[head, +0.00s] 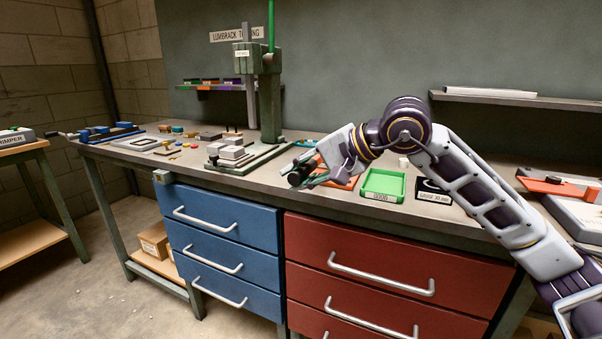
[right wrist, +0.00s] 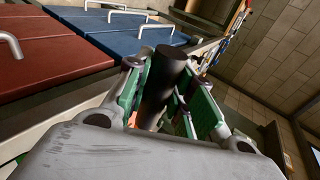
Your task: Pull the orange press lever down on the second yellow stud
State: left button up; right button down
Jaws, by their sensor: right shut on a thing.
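The green press (head: 268,105) stands on the bench, with a bright green bar rising from its top. White-grey blocks (head: 232,152) sit on its base. My right gripper (head: 303,176) is in front and to the right of the press, shut on a dark cylinder (head: 294,179). The dark cylinder (right wrist: 165,80) also shows between the green-padded fingers (right wrist: 160,95) in the right wrist view. A little orange shows beside the gripper; I cannot tell whether it belongs to the lever. Small yellow pieces (head: 172,152) lie left of the press; I cannot tell which is the second stud. My left gripper is out of view.
A green tray (head: 383,199) and a black labelled box (head: 433,196) stand right of my gripper. An orange-topped device (head: 552,187) is at the far right. Blue drawers (head: 222,215) and red drawers (head: 380,230) are under the bench edge. Small parts crowd the bench's left side.

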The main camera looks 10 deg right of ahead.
jog(key=shift+f, duration=0.45)
jog(key=c, duration=1.2)
grip_release()
jog(key=shift+r, duration=0.1)
jog(key=shift+r, duration=0.1)
jog(key=v, duration=1.2)
